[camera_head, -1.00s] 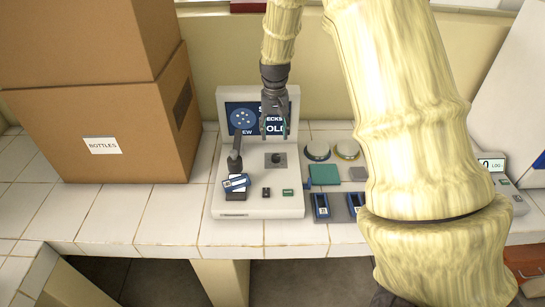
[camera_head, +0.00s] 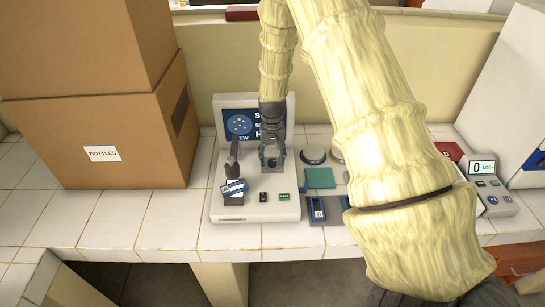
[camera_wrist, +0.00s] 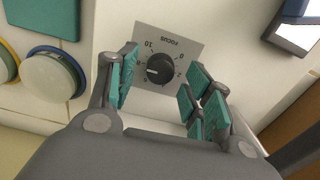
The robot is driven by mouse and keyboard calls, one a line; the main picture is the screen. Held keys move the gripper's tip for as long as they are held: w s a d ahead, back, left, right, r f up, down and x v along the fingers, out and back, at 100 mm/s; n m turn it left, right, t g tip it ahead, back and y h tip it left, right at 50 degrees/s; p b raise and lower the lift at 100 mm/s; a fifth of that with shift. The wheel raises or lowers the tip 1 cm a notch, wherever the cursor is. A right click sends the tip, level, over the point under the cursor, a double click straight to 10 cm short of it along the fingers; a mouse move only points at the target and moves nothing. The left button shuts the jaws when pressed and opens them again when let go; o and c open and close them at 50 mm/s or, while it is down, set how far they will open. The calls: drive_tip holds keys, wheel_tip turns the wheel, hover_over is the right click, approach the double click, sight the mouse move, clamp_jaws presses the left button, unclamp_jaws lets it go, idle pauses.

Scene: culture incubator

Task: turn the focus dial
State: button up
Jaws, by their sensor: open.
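The focus dial (camera_wrist: 160,69) is a round black knob on a grey plate (camera_wrist: 187,45) marked "FOCUS" with numbers, in the wrist view. A pale pointer line shows on the knob. My gripper (camera_wrist: 160,88) is open, with teal finger pads on either side of the dial in that view; I cannot tell whether they touch it. In the head view my gripper (camera_head: 271,164) points down over the white microscope-like device (camera_head: 235,212) and hides the dial there. The device's screen (camera_head: 243,124) stands behind, partly covered by my arm.
A small arm-like part with a blue-labelled piece (camera_head: 234,187) stands left of my gripper. Black and green buttons (camera_head: 284,197) sit in front. Round-lidded dishes (camera_head: 313,154) and a teal pad (camera_head: 319,178) lie to the right. Cardboard boxes (camera_head: 100,120) stand at the left.

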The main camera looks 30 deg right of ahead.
drive_tip(key=shift+f, duration=0.5)
drive_tip(key=c, duration=1)
drive_tip(key=shift+n, duration=0.7)
drive_tip(key=shift+c, duration=0.2)
drive_tip(key=o, duration=1)
drive_tip(key=shift+o, duration=0.2)
